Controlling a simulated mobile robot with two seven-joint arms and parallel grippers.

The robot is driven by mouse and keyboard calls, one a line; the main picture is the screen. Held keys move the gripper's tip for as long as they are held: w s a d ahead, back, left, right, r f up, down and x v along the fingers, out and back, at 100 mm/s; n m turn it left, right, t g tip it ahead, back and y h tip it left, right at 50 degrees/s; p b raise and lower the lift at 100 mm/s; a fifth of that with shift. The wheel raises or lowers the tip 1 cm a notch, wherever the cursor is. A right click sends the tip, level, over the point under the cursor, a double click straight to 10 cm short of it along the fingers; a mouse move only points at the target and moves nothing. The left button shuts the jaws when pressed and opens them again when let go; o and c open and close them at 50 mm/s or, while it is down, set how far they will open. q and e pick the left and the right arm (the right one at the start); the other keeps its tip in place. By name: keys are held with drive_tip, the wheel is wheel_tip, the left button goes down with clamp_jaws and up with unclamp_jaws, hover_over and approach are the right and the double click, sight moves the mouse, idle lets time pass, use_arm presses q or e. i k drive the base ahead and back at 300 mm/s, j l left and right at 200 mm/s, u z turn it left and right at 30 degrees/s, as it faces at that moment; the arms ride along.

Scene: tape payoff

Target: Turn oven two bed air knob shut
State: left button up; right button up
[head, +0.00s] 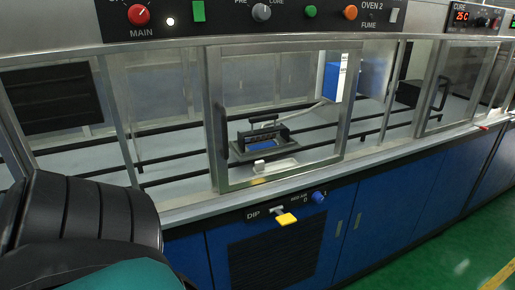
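A small blue knob (318,197) sits on the dark strip at the top of the blue cabinet front, below the framed glass window. Small lettering, too blurred to read surely, stands to its left, and marks that look like 0 and I stand by it. Which way the knob points is too small to tell. To its left on the strip is a yellow handle (286,218) beside the word DIP. Neither my left nor my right gripper shows in the head view, and nothing is seen touching the knob.
An upper panel (250,18) marked OVEN 2 carries a red MAIN knob (139,15), an orange FUME knob (350,12) and other controls. A metal ledge (380,150) runs above the knob. Green floor (440,235) is clear at the lower right.

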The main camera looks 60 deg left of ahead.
sight(317, 196)
drive_tip(key=u, duration=1.55)
drive_tip(key=i+j+u, duration=0.35)
drive_tip(key=i+j, duration=0.1)
drive_tip(key=j, duration=0.1)
